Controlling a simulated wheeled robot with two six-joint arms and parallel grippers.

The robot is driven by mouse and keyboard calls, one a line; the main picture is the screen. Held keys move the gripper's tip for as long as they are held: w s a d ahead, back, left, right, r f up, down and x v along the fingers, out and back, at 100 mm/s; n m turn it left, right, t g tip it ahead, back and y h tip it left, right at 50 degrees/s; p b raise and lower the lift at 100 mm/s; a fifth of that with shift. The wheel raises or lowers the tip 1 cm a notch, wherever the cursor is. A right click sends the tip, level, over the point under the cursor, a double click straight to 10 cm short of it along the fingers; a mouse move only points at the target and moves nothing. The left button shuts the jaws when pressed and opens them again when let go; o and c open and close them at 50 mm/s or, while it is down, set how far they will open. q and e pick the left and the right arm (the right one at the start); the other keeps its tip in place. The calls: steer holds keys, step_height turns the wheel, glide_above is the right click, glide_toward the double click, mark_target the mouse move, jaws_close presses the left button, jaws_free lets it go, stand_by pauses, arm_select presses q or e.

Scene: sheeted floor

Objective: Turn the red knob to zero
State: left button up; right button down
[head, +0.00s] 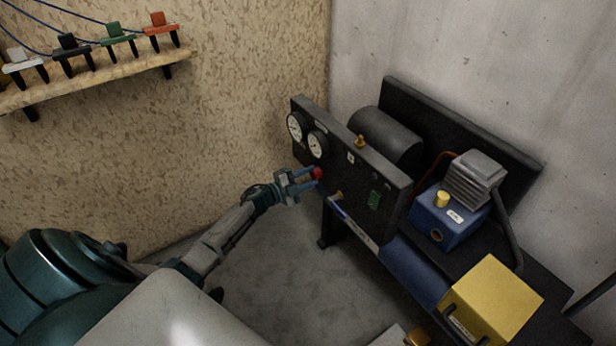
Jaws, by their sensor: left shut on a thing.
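The red knob (317,173) sits on the front of a dark panel (368,178), below two round white gauges (295,126). My left gripper (313,176) reaches in from the left and is shut on the red knob, with its fingers on either side of it. The fingers hide part of the knob, and its pointer and any scale are too small to read. My right gripper is not in view.
A brass fitting (337,196) sticks out of the panel right of the knob. A blue compressor (446,217) and a yellow box (491,300) stand on the bench at right. A wooden shelf (100,78) with coloured clamps is at upper left. The floor below my arm is clear.

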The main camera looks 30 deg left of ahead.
arm_select(q)
steer(key=o, duration=1)
steer(key=shift+c, duration=0.2)
steer(key=shift+s+a, duration=0.1)
steer(key=v, duration=1)
steer(key=shift+s+b, duration=0.3)
steer(key=shift+b, duration=0.05)
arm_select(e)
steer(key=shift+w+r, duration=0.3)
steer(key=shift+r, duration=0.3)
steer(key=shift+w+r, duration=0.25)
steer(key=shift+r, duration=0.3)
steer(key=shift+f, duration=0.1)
